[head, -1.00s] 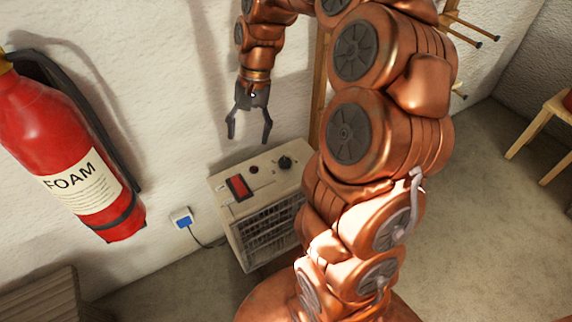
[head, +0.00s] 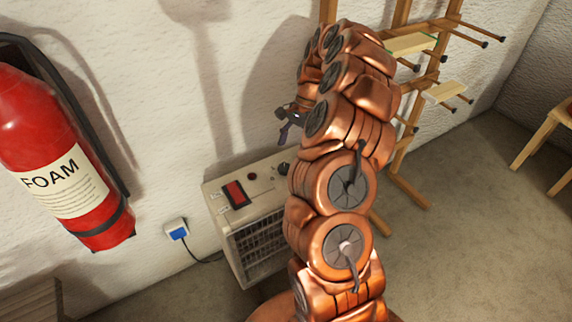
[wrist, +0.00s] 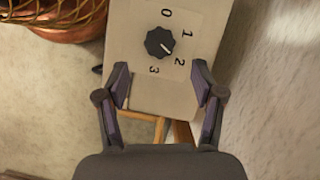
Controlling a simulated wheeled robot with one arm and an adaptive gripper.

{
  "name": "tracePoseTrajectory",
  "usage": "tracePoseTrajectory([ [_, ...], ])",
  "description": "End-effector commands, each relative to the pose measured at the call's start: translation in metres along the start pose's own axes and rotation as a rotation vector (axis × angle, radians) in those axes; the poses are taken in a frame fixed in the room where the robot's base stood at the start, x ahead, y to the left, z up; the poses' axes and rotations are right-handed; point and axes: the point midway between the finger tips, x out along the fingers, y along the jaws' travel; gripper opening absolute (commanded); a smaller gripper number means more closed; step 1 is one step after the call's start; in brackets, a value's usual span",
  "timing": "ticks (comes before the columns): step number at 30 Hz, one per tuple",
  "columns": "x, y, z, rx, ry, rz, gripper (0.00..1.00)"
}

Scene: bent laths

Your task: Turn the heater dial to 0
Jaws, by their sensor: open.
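The heater (head: 214,203) is a beige box with a front grille, standing on the floor by the wall. Its black dial (head: 283,169) is on the top panel, close to my arm. In the wrist view the dial (wrist: 156,42) is a ridged black knob ringed by the numbers 0, 1, 2 and 3. Its white mark points at about 2. My gripper (wrist: 161,76) is open and empty, its fingertips apart and lined up below the dial in that view. In the head view my gripper (head: 288,124) is above the dial, partly hidden by my arm.
A red switch (head: 236,194) and a small dark red light sit on the heater's top. A wooden rack (head: 410,180) with pegs and laths stands right, behind my arm.

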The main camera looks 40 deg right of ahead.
Motion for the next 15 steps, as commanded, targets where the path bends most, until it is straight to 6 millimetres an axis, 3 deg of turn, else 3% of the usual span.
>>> tracePoseTrajectory([
  [9, 0.045, 0.001, 0.001, -0.002, -0.003, 0.004, 0.68],
  [15, 0.064, 0.0, 0.001, -0.001, 0.0, 0.001, 0.68],
])
